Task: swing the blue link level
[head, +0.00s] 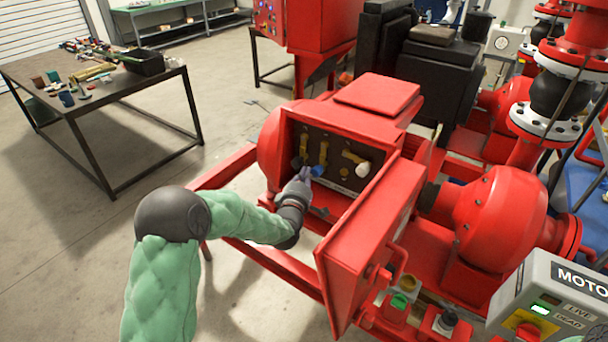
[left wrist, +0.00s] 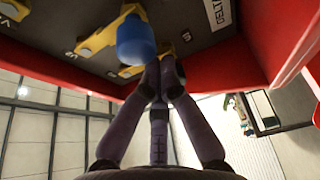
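The blue link is a yellow bar (head: 323,152) with a blue knob (head: 317,171) at its lower end, on the dark panel inside an open red box. The bar hangs roughly upright. In the left wrist view the blue knob (left wrist: 135,42) stands large, just beyond and left of my fingertips. My left gripper (head: 305,176) reaches into the box beside the knob. In the left wrist view its fingertips (left wrist: 161,78) are close together with nothing seen between them. Whether a finger touches the knob I cannot tell. My right gripper is in neither view.
Another yellow link with a dark knob (head: 297,162) hangs at left. A third, nearer level, has a white knob (head: 362,170) at right. The open red door (head: 365,245) stands right of my arm. A table (head: 95,105) with small items is far left.

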